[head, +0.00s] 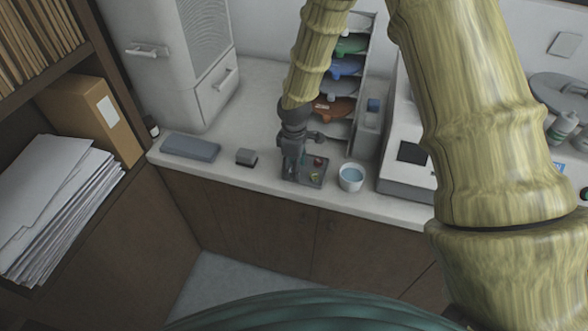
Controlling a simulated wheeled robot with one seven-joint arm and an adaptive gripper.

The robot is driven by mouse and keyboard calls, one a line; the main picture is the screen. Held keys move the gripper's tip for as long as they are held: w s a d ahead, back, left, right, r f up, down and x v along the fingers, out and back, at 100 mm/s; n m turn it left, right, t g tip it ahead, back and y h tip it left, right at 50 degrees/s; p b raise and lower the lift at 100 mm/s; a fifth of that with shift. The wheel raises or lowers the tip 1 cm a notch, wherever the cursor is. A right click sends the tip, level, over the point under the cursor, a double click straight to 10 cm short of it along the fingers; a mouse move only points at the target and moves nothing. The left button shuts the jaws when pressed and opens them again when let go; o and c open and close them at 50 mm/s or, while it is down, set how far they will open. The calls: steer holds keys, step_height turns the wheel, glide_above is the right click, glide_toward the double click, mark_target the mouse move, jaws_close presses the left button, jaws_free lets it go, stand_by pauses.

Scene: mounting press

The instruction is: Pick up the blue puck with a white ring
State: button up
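No blue puck with a white ring can be made out in the head view. A small dark tray (318,158) on the counter holds little coloured pieces, one red (319,161) and one yellow-green (314,177). They are too small to show any ring. My gripper (290,172) points down over the left part of the tray and hides that part. I cannot tell whether its fingers are open or shut, or whether anything is between them.
A white cup with a pale blue inside (351,178) stands right of the tray. Behind stands a rack (362,50) with coloured items; a white machine (405,175) is at the right.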

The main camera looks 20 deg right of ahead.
steer(key=shift+s+f, duration=0.1)
steer(key=shift+f, duration=0.35)
steer(key=c, duration=0.8)
steer(key=shift+c, duration=0.7)
steer(key=shift+s, duration=0.15)
